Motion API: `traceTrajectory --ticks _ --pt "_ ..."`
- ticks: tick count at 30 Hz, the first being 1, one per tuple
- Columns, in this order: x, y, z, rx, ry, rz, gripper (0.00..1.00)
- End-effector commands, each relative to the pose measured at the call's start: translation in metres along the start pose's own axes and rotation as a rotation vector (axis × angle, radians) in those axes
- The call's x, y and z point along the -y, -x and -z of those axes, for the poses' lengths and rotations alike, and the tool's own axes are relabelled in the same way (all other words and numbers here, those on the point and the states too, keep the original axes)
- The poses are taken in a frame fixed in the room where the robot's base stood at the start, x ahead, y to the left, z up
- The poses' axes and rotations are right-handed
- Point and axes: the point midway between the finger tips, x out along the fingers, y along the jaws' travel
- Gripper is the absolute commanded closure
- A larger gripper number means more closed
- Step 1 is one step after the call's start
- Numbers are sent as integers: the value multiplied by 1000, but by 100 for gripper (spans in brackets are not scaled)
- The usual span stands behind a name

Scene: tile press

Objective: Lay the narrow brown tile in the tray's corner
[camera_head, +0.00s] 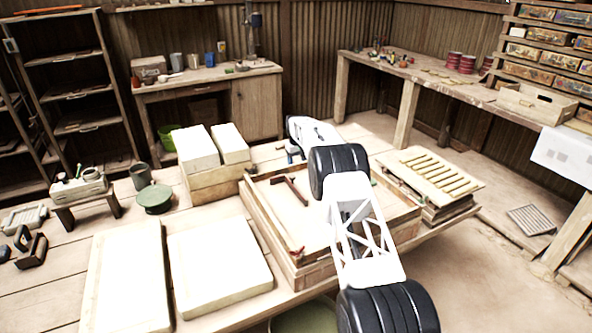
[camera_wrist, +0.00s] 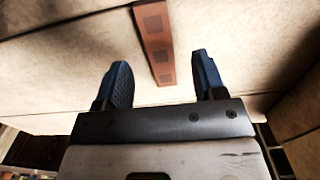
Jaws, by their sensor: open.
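The narrow brown tile (camera_wrist: 154,38), with darker square marks, shows in the wrist view on a pale surface. It runs from the top edge down to between my fingers in the picture. My gripper (camera_wrist: 160,66) has two blue fingers spread apart, with nothing held. Its height above the tile is hard to judge. In the head view my gripper (camera_head: 292,150) is partly hidden behind my arm, near the tray's far side. The wooden tray (camera_head: 258,222) stands on the bench, its right part covered by my arm. I cannot make out the tile for sure in the head view.
A dark brown T-shaped piece (camera_head: 291,187) lies in the tray. Pale blocks (camera_head: 195,150) stand left of my gripper, and pale slabs (camera_head: 218,262) lie at front left. A slatted board (camera_head: 432,172) lies on a stack right of the tray.

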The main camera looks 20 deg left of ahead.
Motion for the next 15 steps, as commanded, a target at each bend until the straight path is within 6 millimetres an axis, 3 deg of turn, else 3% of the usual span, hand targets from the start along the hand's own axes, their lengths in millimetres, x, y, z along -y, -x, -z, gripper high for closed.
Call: traceTrajectory --ticks 6,15 --pt "-1 -27 -2 1 0 0 36" --pt "-1 -39 -1 0 0 0 36"
